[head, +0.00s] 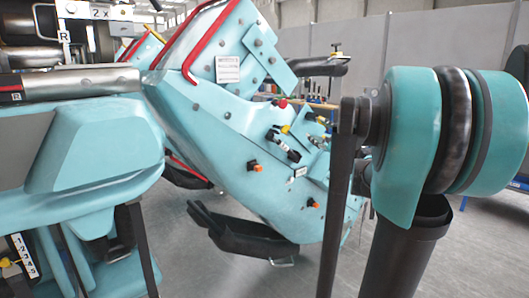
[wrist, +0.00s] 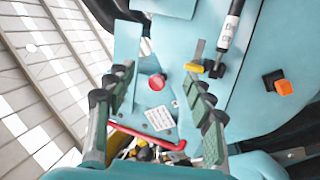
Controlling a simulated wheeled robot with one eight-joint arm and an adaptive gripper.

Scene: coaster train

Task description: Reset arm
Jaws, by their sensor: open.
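My gripper (wrist: 162,74) shows in the wrist view with its two dark segmented fingers spread wide apart. It is open, and nothing is held between the fingers. Past the fingertips, a red round button (wrist: 157,82) shows on a teal panel (wrist: 245,85) of the coaster train. It appears in the gap between the fingers; the distance to it is hard to judge. The train's teal body (head: 205,120) fills the middle of the head view, with the red button (head: 282,103) on its side. I cannot make out my gripper in the head view.
A yellow lever (wrist: 194,67) lies close beside the right finger in the wrist view, with an orange button (wrist: 283,87) farther right. A red bar (wrist: 150,139) crosses below the panel. Grey floor (head: 215,255) shows beneath the train in the head view.

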